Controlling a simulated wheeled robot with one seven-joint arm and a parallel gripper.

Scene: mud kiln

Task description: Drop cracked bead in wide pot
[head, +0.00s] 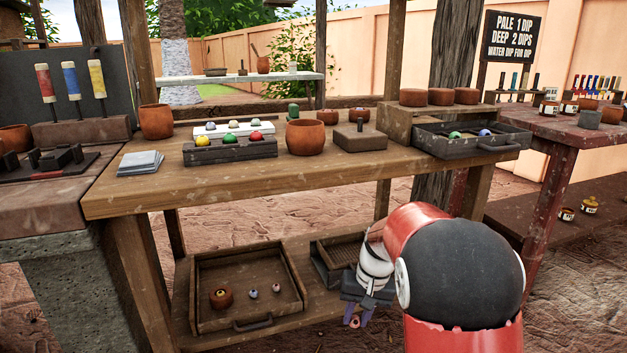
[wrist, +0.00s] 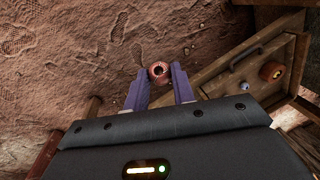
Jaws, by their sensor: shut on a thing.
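My gripper (wrist: 160,84) is shut on a small reddish-brown bead (wrist: 159,72) with a dark hole. The bead sits between the purple fingertips, and no crack can be made out. In the head view my gripper (head: 355,318) points down in front of the low shelf, right of an open wooden drawer tray (head: 196,285). Rounded orange-brown pots stand on the bench: one at the middle (head: 306,138) and one at the back left (head: 156,121). The middle one looks wider. My gripper is below and in front of both.
The drawer tray holds a small brown pot (head: 221,298) and two beads (head: 253,294). Bare ground lies below my gripper.

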